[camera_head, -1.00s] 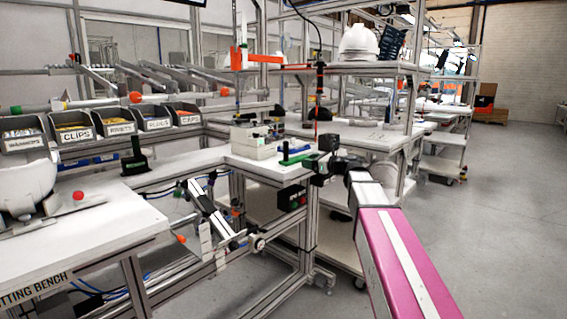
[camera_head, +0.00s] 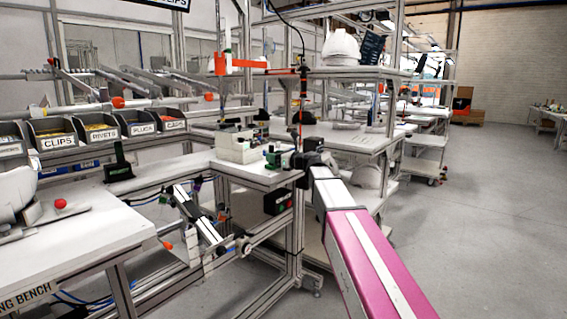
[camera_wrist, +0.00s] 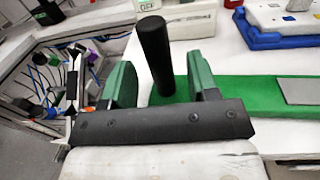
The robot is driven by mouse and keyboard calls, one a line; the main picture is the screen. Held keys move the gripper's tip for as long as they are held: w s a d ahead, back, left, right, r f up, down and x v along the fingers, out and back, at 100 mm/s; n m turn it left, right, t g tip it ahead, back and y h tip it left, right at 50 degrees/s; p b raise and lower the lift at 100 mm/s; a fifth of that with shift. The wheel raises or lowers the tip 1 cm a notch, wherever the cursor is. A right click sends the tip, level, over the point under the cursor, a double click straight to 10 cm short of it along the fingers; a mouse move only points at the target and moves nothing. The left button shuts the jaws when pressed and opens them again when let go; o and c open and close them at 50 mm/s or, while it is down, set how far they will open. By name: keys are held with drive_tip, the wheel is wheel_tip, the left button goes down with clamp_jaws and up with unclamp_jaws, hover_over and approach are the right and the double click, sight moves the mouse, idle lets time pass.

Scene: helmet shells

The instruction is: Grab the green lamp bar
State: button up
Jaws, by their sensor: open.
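The green lamp bar (camera_wrist: 240,88) lies flat on the white table in the wrist view, with a grey plate on its right part. A black upright post (camera_wrist: 154,50) rises at its left end. My gripper (camera_wrist: 160,83) is open, its green-padded fingers on either side of the post, with a gap on each side. In the head view my gripper (camera_head: 285,160) is at the table's right end, and my arm and gripper hide most of the bar there.
A white box (camera_head: 237,147) stands behind on the same table (camera_head: 245,172). In the wrist view a blue tray (camera_wrist: 270,40) holds a white part beyond the bar. A shelf rack with a white helmet (camera_head: 341,48) rises behind. Floor to the right is clear.

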drive_tip(key=shift+x, duration=1)
clamp_jaws()
drive_tip(key=shift+r, duration=0.1)
